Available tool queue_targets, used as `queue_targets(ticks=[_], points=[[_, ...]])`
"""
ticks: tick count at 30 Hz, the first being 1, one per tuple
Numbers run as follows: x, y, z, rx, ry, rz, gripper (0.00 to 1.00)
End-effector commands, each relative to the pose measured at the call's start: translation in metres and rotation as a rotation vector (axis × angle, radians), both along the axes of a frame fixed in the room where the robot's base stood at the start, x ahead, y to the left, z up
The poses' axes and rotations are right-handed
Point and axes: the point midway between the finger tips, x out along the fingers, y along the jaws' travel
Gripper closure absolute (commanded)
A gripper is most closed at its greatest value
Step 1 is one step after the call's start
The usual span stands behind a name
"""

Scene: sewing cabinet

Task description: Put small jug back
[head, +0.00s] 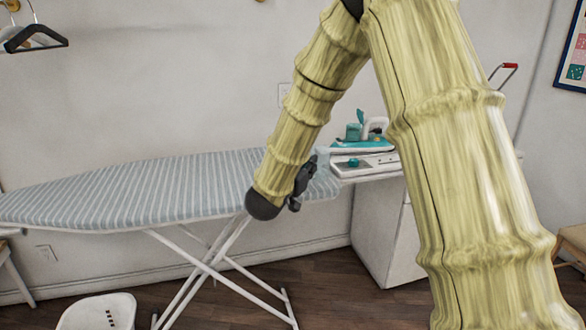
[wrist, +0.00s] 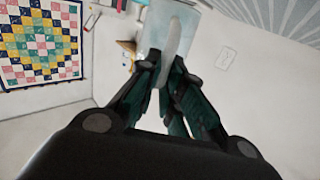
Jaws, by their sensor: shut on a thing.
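The small jug (wrist: 150,28) is pale blue and translucent, at the top middle of the wrist view. My gripper (wrist: 165,62) is shut on its handle (wrist: 173,38), with dark fingers on both sides. In the head view my gripper (head: 302,183) is at the right end of the striped ironing board (head: 150,185). A pale blue part of the jug (head: 322,161) shows beside it there. The gripper hides the rest of the jug, and I cannot tell its tilt or whether it touches the board.
A teal and white iron (head: 372,145) stands on a white shelf at the board's right end, above a white cabinet (head: 385,240). A white basket (head: 95,312) is at bottom left. Black hangers (head: 35,40) hang at upper left. The board's left and middle are clear.

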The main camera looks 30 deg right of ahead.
Motion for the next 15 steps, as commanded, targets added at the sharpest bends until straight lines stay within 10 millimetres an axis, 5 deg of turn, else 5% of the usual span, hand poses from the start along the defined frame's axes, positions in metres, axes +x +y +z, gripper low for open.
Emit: queue_targets(ticks=[15], points=[[0.087,-0.003,-0.008,0.001,-0.001,0.001,1.0]])
